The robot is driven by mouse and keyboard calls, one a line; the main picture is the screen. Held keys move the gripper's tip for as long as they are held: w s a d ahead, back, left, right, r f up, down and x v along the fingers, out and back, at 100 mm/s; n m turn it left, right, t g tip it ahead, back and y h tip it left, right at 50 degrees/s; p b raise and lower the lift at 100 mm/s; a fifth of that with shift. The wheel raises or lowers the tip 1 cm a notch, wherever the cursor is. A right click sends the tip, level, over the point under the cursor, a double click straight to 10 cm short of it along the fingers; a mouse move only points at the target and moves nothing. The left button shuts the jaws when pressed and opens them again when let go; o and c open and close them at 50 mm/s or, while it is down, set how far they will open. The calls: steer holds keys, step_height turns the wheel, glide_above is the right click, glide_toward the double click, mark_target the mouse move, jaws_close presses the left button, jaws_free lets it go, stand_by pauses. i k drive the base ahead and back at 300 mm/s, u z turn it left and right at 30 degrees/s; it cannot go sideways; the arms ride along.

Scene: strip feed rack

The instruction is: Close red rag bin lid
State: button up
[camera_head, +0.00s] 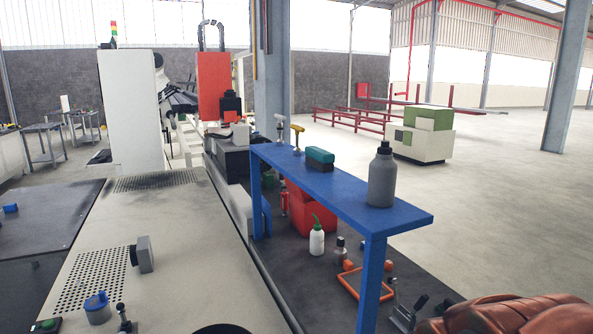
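A red box-like container (308,213), which may be the rag bin, stands behind and below the long blue bench (345,190). The bench top hides its upper part, so I cannot tell whether a lid is open or shut. My gripper is not in this view.
A grey bottle (382,176) and a teal block (320,157) stand on the bench. A white bottle with a green nozzle (317,238) and an orange frame (364,285) are below it. A brown leathery item (520,315) fills the lower right. Open floor (500,190) lies to the right.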

mark_target(295, 190)
steer(key=z, duration=2.05)
steer(key=i, duration=4.1)
steer(key=u, duration=2.8)
steer(key=i, duration=1.95)
steer(key=u, duration=0.3)
